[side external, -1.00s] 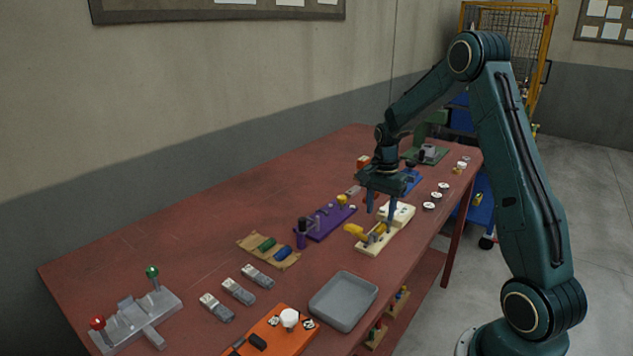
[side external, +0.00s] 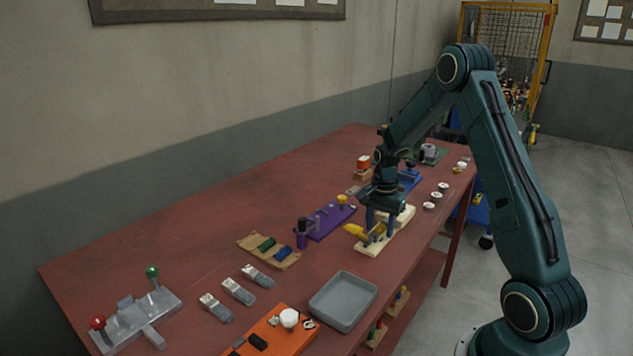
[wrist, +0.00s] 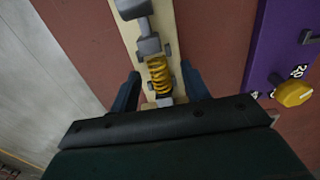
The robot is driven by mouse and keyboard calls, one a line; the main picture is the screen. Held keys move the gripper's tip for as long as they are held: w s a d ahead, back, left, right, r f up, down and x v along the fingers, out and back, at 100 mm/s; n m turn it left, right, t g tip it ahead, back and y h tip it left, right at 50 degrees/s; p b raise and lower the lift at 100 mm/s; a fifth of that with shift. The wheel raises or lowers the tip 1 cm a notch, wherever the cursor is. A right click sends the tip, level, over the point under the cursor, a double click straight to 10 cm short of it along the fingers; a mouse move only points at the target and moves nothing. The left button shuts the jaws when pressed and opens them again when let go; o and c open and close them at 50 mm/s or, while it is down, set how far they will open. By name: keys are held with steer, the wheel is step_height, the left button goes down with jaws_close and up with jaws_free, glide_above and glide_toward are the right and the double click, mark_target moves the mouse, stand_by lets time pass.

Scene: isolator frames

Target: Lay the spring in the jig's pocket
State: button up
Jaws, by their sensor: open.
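The cream jig (side external: 401,219) lies on the table below my gripper, with grey blocks along its top. The yellow coil spring (wrist: 159,76) lies lengthwise on the jig next to a grey block; its near end is close to my gripper body. I cannot tell how deep it sits in the pocket. My gripper (side external: 380,232) is down low at the jig. In the wrist view its open fingers stand on both sides of the spring, with a visible gap on each side.
A purple fixture (side external: 327,221) with a yellow knob stands left of the jig, and a blue one (side external: 410,178) behind it. A grey tray (side external: 343,301) and an orange board (side external: 272,333) lie nearer the camera. The table's right edge runs close by the jig.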

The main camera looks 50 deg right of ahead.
mark_target(379, 227)
jaws_close()
steer(key=shift+r, duration=0.1)
step_height(379, 227, up, 20)
stand_by(0.9)
steer(key=shift+w, duration=0.1)
stand_by(0.5)
steer(key=w+a+f, duration=0.2)
steer(key=w+f, duration=0.4)
steer(key=w, duration=0.3)
steer(key=w+a+f, duration=0.1)
steer(key=w+f, duration=0.4)
steer(key=w, duration=0.4)
steer(key=shift+w+a+f, duration=0.25)
steer(key=shift+a+f, duration=0.1)
steer(key=shift+f, duration=0.05)
